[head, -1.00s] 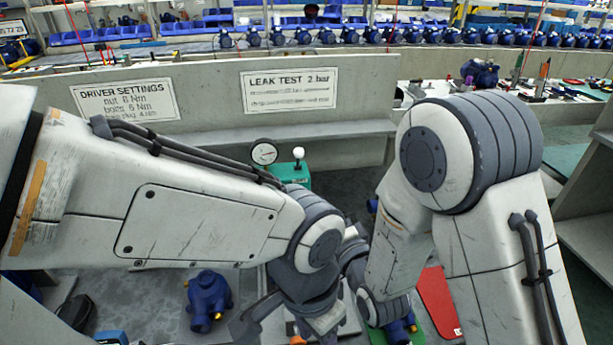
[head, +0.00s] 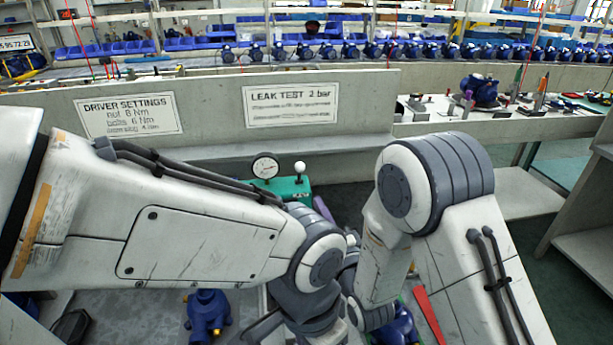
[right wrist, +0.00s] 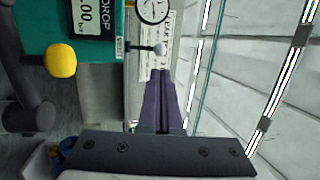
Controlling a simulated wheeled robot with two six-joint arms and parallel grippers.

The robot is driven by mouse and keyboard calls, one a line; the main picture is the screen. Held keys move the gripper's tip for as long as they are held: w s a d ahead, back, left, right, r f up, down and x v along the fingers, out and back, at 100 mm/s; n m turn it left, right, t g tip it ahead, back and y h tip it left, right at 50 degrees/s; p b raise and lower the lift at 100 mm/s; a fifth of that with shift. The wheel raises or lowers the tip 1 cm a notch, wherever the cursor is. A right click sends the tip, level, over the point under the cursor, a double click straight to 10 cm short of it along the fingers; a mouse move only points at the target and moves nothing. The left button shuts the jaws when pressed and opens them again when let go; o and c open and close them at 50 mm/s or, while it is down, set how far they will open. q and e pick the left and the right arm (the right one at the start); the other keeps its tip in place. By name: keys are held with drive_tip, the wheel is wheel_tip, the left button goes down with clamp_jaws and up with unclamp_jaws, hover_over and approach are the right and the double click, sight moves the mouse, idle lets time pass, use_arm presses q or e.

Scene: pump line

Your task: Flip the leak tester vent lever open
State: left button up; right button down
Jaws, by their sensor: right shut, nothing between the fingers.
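The green leak tester (head: 291,188) stands in front of the low wall in the head view, with a round dial gauge (head: 265,166) on top. Its lever with a white ball (head: 299,167) stands upright beside the gauge. In the right wrist view, the tester (right wrist: 45,28) is at upper left, and the lever's ball (right wrist: 160,48) is just beyond my fingertips, with a small gap in the picture. My right gripper (right wrist: 163,75) is shut and empty; its purple finger (head: 323,210) shows beside the tester's right end. My left gripper is not visible; my left arm covers part of the tester's front.
A yellow knob (right wrist: 61,60) and a display (right wrist: 92,17) are on the tester. A blue pump (head: 208,314) stands on the bench at lower left, another (head: 397,328) below my right arm. The low wall (head: 220,105) carries two signs behind the tester.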

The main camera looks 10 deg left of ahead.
sight(302, 170)
use_arm(q)
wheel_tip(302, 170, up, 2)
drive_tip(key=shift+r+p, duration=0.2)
drive_tip(key=shift+p, duration=0.75)
use_arm(e)
drive_tip(key=x, duration=0.9)
drive_tip(key=shift+w+a, duration=0.1)
drive_tip(key=shift+w, duration=0.15)
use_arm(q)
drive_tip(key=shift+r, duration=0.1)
use_arm(e)
drive_tip(key=shift+r, duration=0.1)
